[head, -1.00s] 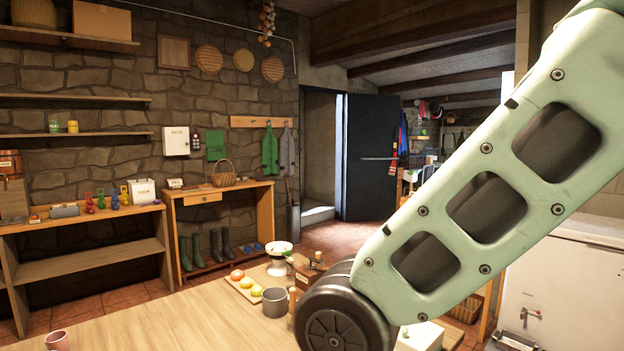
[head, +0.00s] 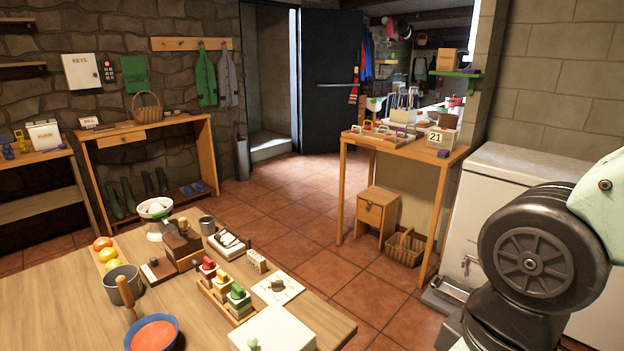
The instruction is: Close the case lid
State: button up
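No thing in the head view is plainly the case with its lid, and I cannot tell which box is meant. A white box-like thing (head: 272,332) with a small green knob is cut off at the bottom edge, on the wooden table (head: 60,315). A small brown wooden box (head: 184,247) stands farther back on the same table. A flat white tray-like thing (head: 230,245) with dark items on it lies beside it. My gripper is not in view; only part of my arm shows at the right.
The table also holds an orange-filled blue bowl (head: 153,334), a grey pot (head: 123,285), a rack of coloured pieces (head: 225,290) and a fruit board (head: 108,254). A white chest (head: 500,210) and a side table (head: 402,148) stand to the right. Tiled floor (head: 285,195) is clear between.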

aim_at(192, 105)
jog(key=i+l+z, duration=0.75)
jog(key=i+z, duration=0.25)
jog(key=i+u, duration=0.3)
jog(key=i, duration=0.2)
jog(key=i+l+u, duration=0.2)
jog(key=i+u, duration=0.15)
jog(key=i, duration=0.15)
jog(key=i+j+u, duration=0.25)
jog(key=i+u, duration=0.15)
jog(key=i+j+u, duration=0.1)
jog(key=i+u, duration=0.3)
jog(key=i+l+u, duration=0.1)
jog(key=i+u, duration=0.25)
jog(key=i, duration=0.2)
jog(key=i+l+u, duration=0.15)
jog(key=i+u, duration=0.25)
jog(key=i+j+u, duration=0.2)
jog(key=i, duration=0.85)
jog(key=i+l+u, duration=0.2)
jog(key=i, duration=0.8)
